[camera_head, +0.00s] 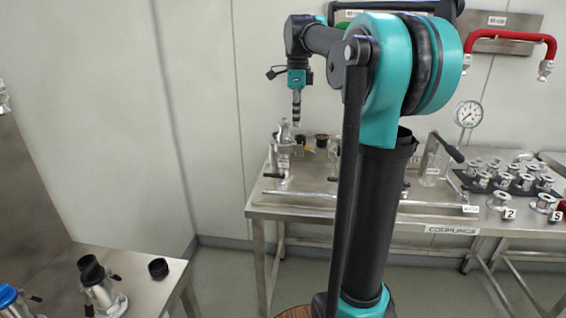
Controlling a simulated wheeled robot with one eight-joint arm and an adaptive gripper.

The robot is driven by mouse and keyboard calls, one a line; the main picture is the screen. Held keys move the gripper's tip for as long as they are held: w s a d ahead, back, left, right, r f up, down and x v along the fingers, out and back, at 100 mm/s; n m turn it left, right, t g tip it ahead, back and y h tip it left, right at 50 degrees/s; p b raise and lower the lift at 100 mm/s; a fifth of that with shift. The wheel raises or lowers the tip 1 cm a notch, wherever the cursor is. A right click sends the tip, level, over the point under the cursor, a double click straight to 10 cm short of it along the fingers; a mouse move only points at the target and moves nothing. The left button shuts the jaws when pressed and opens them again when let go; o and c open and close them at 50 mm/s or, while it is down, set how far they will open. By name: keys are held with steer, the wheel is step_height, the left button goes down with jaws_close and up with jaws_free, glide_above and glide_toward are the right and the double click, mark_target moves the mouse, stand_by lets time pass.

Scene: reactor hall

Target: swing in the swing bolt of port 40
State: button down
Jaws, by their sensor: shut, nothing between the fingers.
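My gripper (296,122) hangs from the teal wrist at the upper middle, pointing down, shut and empty. It is small in the picture, above or in front of the left end of the steel bench; the exact depth is hard to tell. No label reading 40 is legible, and I cannot pick out port 40 or its swing bolt. At the lower left, a metal port-like fitting with a black top (97,283) stands on a steel surface. A blue-topped fitting (10,299) beside it is cut off by the picture edge. My gripper is far from both.
The steel bench (330,213) marked COUPLINGS holds glassware, a long rod, a black-handled lever (446,147) and a dark tray of metal couplings (507,180). A pressure gauge (468,114) and red hose (508,35) are behind. A black cap (158,268) lies lower left. Floor between is clear.

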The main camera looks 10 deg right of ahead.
steer(key=d+f, duration=0.2)
steer(key=d, duration=0.6)
steer(key=shift+f, duration=4.05)
step_height(320, 180, up, 7)
steer(key=s+a, duration=0.1)
steer(key=a, duration=0.1)
steer(key=shift+s+a, duration=0.15)
steer(key=shift+a, duration=0.2)
steer(key=c, duration=2.3)
jaws_free()
steer(key=shift+f, duration=0.15)
